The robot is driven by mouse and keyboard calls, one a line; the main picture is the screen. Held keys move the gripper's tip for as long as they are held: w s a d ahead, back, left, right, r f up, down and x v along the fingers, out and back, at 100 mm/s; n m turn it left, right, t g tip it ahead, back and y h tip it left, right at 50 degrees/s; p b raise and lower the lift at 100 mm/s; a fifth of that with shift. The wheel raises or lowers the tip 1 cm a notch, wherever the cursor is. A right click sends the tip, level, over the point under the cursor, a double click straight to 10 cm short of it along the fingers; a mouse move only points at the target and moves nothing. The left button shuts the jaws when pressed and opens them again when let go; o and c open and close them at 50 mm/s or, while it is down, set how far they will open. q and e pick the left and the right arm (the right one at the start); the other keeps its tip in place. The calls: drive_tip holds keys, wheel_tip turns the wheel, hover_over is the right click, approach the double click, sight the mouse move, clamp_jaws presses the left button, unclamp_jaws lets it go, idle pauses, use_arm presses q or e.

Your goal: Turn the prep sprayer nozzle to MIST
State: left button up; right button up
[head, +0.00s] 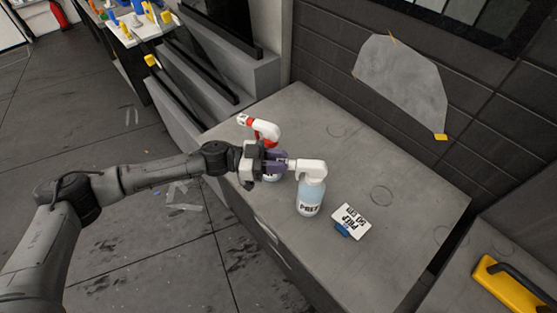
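A spray bottle with a white trigger head (310,169) and a clear, pale-blue body (311,193) stands upright on the grey worktop. Dark lettering is on its label, too small to read surely. Its nozzle end points left, toward my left gripper (287,163). The purple-grey fingers are at the nozzle tip; whether they are closed on it I cannot tell. The nozzle's setting cannot be read. A second spray bottle with a red and white head (263,131) stands just behind, its body mostly hidden by my gripper. My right gripper is out of view.
The grey worktop (400,208) is mostly clear on its right side. A white lettered card (352,221) with a blue base stands right of the bottle. A yellow tool with a black handle (510,285) lies lower right. A taped film sheet (400,85) hangs on the dark wall.

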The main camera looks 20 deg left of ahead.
use_arm(q)
drive_tip(key=c, duration=0.4)
drive_tip(key=shift+c, duration=0.2)
